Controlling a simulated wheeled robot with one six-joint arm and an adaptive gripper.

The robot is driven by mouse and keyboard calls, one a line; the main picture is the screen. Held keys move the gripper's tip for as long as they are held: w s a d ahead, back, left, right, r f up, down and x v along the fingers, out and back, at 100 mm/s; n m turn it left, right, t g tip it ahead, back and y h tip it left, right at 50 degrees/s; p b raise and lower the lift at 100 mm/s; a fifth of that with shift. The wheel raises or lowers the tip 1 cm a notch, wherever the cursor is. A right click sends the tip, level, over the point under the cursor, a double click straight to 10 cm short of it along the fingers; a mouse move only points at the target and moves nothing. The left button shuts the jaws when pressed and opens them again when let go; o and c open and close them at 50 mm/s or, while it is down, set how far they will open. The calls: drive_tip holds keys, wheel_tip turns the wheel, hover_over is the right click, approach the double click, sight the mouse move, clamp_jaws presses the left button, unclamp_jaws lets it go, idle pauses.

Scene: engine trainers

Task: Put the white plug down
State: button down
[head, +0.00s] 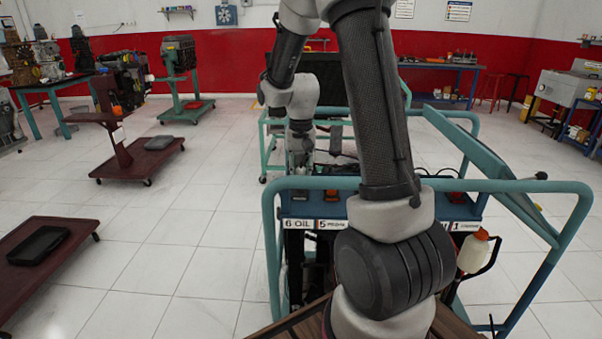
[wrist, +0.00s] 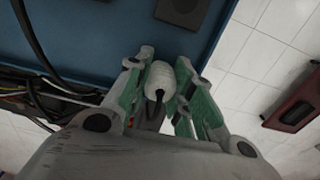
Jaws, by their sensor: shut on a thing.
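The white plug (wrist: 158,78) is ribbed and has a dark cable at its near end. It is between the fingers of my gripper (wrist: 160,85) in the wrist view, and the gripper is shut on it. A blue panel (wrist: 110,30) lies beyond the fingertips; I cannot tell whether the plug touches it. In the head view my gripper (head: 300,158) is small and partly hidden, at the far side of the teal-framed engine trainer (head: 272,230). The plug cannot be made out there.
Dark cables (wrist: 35,50) run along the panel's left side. A dark square piece (wrist: 182,10) sits on the panel. A white bottle with an orange cap (head: 472,250) hangs at the trainer's right. A maroon cart (head: 45,265) stands at left, with clear tiled floor between.

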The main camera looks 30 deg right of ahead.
sight(301, 168)
drive_tip(key=shift+f, duration=0.15)
drive_tip(key=c, duration=1.2)
unclamp_jaws()
drive_tip(key=shift+c, duration=0.2)
wheel_tip(301, 168, up, 12)
drive_tip(key=s+a+r+n+t, duration=0.2)
drive_tip(key=s+n, duration=0.1)
drive_tip(key=s, duration=0.9)
drive_tip(key=s+a+r+n+t, duration=0.2)
drive_tip(key=s+a+r+n, duration=0.1)
drive_tip(key=s, duration=0.8)
drive_tip(key=shift+s+r+n, duration=0.35)
drive_tip(key=shift+n, duration=0.05)
